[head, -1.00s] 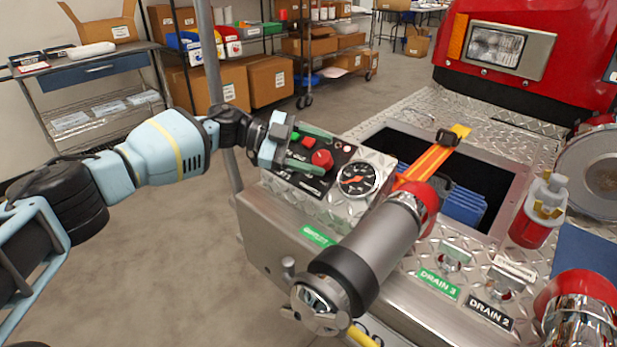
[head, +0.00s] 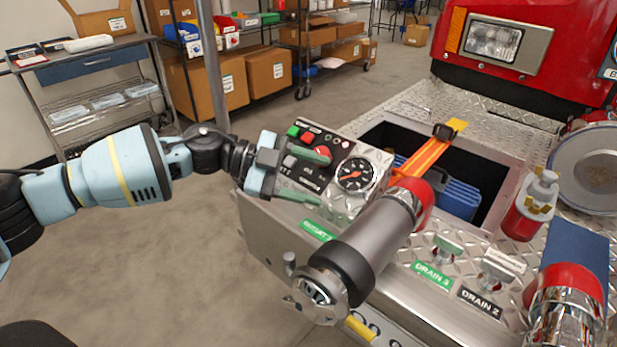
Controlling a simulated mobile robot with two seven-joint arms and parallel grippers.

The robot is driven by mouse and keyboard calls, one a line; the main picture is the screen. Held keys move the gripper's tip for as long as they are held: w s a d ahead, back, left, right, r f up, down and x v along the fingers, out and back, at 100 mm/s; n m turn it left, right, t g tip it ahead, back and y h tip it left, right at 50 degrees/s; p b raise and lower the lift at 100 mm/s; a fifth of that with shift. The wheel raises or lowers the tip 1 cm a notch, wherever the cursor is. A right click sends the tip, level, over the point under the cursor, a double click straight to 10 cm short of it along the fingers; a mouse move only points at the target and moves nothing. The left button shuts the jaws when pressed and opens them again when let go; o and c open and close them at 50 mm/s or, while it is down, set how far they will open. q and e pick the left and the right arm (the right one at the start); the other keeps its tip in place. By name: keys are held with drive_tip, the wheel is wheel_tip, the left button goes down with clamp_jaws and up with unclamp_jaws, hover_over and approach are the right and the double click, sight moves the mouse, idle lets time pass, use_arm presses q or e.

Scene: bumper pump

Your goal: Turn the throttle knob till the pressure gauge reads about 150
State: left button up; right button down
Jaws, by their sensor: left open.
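The control panel (head: 313,184) is a dark plate at the left of the diamond-plate deck. A red knob (head: 323,151), probably the throttle knob, shows near its top middle, partly covered by a finger. The round pressure gauge (head: 355,174) is right of it, with a black face and an orange needle; its figures are too small to read. My left gripper (head: 324,179) is open over the panel's left part. Its upper finger's tip is by the red knob and its lower finger's tip is near the panel's front edge. I cannot tell whether it touches anything. My right gripper is out of view.
Green (head: 293,131) and red (head: 307,137) buttons sit behind the upper finger. A thick metal pipe fitting (head: 375,245) juts forward at right of the panel. An open recess (head: 478,170) with an orange strap (head: 420,158) lies beyond. A vertical pole (head: 212,70) stands behind my left arm.

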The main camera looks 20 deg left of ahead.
use_arm(q)
drive_tip(key=shift+s+d, duration=0.2)
drive_tip(key=shift+s, duration=0.35)
